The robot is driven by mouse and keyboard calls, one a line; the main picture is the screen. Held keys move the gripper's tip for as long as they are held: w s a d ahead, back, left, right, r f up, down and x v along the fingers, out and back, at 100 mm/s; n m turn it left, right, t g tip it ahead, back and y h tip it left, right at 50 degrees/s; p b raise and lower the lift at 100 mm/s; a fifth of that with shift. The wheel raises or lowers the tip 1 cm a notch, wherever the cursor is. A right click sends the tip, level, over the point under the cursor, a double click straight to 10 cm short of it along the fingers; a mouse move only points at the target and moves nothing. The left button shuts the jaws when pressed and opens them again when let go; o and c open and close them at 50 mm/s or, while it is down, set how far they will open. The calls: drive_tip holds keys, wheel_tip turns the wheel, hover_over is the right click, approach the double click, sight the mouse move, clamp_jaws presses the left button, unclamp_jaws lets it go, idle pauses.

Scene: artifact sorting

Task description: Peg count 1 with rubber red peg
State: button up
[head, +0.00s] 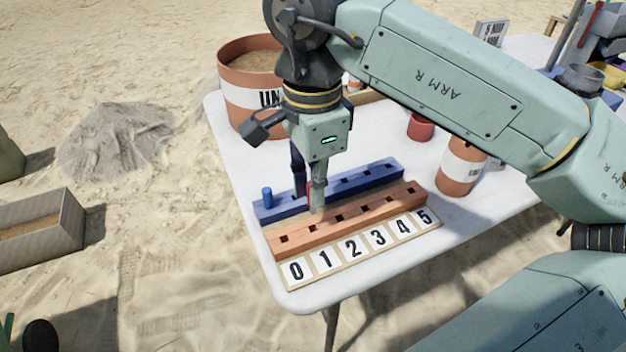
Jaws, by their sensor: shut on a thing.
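My gripper (309,199) points down over the left part of the two peg racks. It is shut on the red peg (309,202), of which only a thin red strip shows between the fingers. The orange rack (375,211) has a row of square holes above the number cards 0 to 5. The fingertips are just behind the hole near card 1 (325,262). Whether the peg's lower end touches the rack or is in a hole is hidden.
A large labelled bucket (233,78), a red cup (420,127) and an orange labelled pot (459,166) stand on the white table (240,155).

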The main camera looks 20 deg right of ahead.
sight(313, 213)
drive_tip(key=shift+f+b, duration=0.9)
drive_tip(key=shift+f, duration=0.55)
drive_tip(key=shift+f+b, duration=1.75)
drive_tip(key=shift+b, duration=0.15)
idle(0.6)
drive_tip(key=o, duration=0.8)
drive_tip(key=shift+r, duration=0.1)
wheel_tip(313, 213, up, 8)
drive_tip(key=shift+f, duration=0.25)
idle(0.4)
